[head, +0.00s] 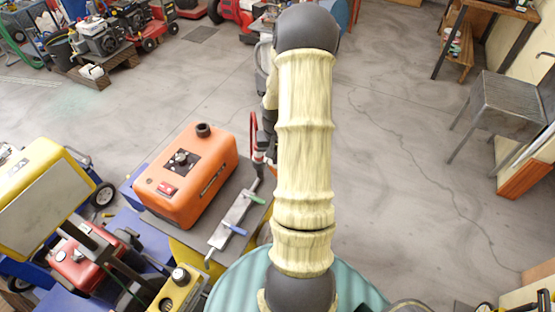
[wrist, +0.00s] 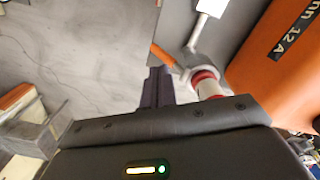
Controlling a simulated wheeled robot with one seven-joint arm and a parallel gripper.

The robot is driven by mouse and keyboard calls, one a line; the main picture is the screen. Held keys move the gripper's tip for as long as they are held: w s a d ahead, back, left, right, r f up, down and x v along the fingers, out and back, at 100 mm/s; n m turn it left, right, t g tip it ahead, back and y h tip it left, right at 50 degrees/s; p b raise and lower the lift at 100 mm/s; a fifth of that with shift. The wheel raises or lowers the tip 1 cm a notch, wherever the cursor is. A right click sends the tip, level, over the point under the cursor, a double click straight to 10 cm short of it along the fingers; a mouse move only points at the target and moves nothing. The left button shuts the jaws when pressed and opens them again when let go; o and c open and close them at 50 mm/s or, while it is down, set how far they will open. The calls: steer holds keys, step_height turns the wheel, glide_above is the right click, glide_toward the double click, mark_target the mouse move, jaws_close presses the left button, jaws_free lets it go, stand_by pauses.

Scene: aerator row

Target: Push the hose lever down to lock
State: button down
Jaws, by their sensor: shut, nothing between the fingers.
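In the wrist view, my gripper (wrist: 157,87) shows as dark fingers held together, with nothing between them. Just right of the fingertips is a grey metal fitting (wrist: 207,62) with a red ring (wrist: 204,77) and a pale cylinder below it. A thin orange lever-like bar (wrist: 163,57) sticks out left from the fitting, close to the fingertips; I cannot tell if they touch. In the head view, a metal manifold (head: 237,220) with a green lever (head: 255,197) and a blue lever (head: 235,229) lies beside the orange tank. My gripper is mostly hidden behind my arm there.
The orange tank (head: 190,175) stands left of my arm, and its side also shows in the wrist view (wrist: 280,60). A yellow machine (head: 40,200) is at far left. A grey metal stool (head: 505,105) stands right. The concrete floor between is open.

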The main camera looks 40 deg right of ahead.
step_height(320, 180, up, 8)
steer(key=s+p, duration=0.1)
steer(key=p, duration=0.5)
steer(key=shift+s+d+r, duration=0.25)
steer(key=shift+d, duration=0.05)
stand_by(0.4)
steer(key=s+a+r+n+t+b, duration=0.1)
steer(key=a+r+n+b, duration=0.1)
steer(key=a, duration=0.6)
steer(key=s+a+r+n+b, duration=0.2)
steer(key=a+n, duration=0.1)
steer(key=a, duration=0.6)
steer(key=s+a+r+n+t+b, duration=0.1)
steer(key=s+a+r+n+b, duration=0.1)
steer(key=a, duration=0.7)
steer(key=shift+a+t+b, duration=0.2)
steer(key=shift+t+b, duration=0.1)
steer(key=shift+b, duration=0.3)
steer(key=c, duration=2.2)
jaws_free()
steer(key=shift+s, duration=0.1)
